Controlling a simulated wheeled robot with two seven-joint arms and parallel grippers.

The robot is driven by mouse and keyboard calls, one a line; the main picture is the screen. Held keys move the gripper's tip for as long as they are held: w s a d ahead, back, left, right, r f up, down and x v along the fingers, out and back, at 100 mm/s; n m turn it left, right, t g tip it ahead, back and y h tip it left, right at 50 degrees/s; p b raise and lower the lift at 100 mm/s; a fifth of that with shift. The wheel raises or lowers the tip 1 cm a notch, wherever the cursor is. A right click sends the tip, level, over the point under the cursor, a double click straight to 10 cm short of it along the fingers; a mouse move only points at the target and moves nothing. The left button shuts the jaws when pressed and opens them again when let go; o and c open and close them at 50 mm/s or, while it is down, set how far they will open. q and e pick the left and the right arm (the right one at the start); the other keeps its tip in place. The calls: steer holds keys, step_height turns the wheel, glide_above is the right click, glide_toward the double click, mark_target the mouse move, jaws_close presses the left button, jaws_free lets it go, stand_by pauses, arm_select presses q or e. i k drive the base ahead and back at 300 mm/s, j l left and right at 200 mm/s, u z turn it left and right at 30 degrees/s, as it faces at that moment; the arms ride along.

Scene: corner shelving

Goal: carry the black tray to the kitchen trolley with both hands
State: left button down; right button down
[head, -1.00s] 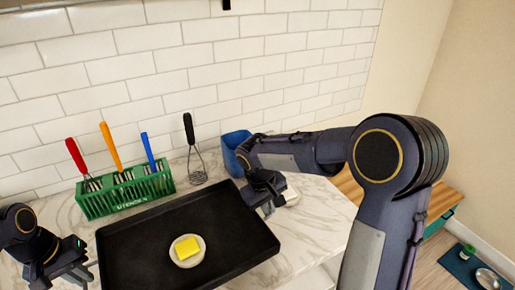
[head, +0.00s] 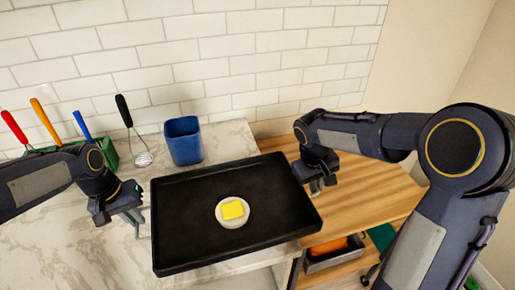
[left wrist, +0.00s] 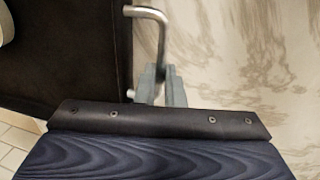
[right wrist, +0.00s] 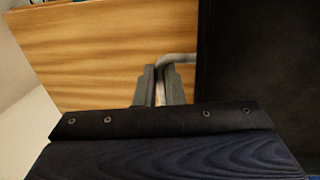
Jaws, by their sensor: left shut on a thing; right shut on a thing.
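The black tray (head: 185,215) is level in the head view, its left part over the marble counter and its right part over the wooden top of the kitchen trolley (head: 375,200). A white plate (head: 222,219) with a yellow block (head: 232,209) rests on the tray. My left gripper (head: 138,220) is shut on the tray's left handle, a metal bar that shows in the left wrist view (left wrist: 152,14). My right gripper (head: 317,186) is shut on the right handle, seen in the right wrist view (right wrist: 178,58).
A blue cup (head: 184,142) stands on the marble counter (head: 60,235) behind the tray. A whisk-like utensil (head: 130,125) and a green utensil holder (head: 109,153) are at the back left. A grey bin (head: 333,257) with something orange is below the trolley top. The trolley's right side is clear.

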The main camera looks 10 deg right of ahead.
mark_target(345, 179)
steer(key=l, duration=1.85)
steer(key=i+l, duration=0.3)
steer(key=i, duration=0.2)
steer(key=z, duration=0.05)
